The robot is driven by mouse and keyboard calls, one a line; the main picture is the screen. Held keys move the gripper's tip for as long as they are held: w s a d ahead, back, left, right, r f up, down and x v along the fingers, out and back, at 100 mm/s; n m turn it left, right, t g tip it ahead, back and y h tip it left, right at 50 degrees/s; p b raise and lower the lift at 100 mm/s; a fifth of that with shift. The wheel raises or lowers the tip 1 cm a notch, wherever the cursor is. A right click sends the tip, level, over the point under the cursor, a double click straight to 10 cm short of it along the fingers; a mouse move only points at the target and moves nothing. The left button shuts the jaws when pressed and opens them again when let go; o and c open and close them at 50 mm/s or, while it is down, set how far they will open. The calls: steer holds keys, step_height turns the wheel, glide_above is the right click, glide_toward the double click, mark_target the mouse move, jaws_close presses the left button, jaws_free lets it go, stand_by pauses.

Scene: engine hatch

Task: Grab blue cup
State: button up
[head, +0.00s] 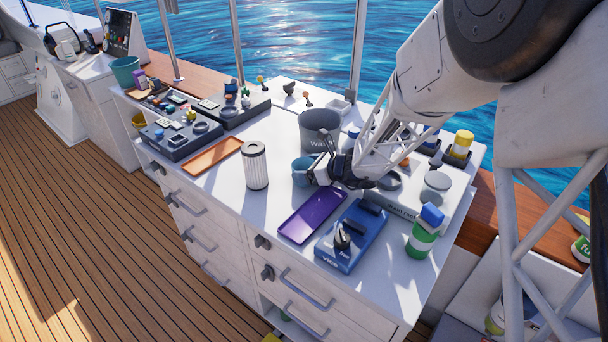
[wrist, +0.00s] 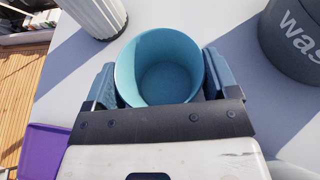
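The blue cup (head: 301,172) is a teal, open-topped cup on the white countertop, left of my gripper in the head view. In the wrist view the cup (wrist: 160,68) looks empty and upright, with its mouth between my two fingers. My gripper (head: 317,170) reaches down to the cup from the right and hides part of it in the head view. In the wrist view my gripper (wrist: 159,85) has one finger close against each side of the cup. Whether the fingers press on it cannot be seen.
A grey bucket (head: 319,130) stands just behind the cup, and a white ribbed filter (head: 255,165) stands to its left. A purple tray (head: 312,215) and a blue vice box (head: 352,235) lie in front. An orange tray (head: 212,156) is further left.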

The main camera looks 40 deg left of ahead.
steer(key=shift+c, duration=0.5)
steer(key=shift+r, duration=0.1)
steer(key=shift+r, duration=0.75)
step_height(320, 180, up, 2)
steer(key=shift+d, duration=0.1)
steer(key=s+d, duration=0.3)
steer(key=d, duration=0.1)
steer(key=s+d+r, duration=0.1)
steer(key=s+d, duration=0.6)
steer(key=d, duration=0.1)
steer(key=shift+s+r, duration=0.15)
steer(key=shift+s, duration=0.05)
steer(key=shift+a, duration=0.15)
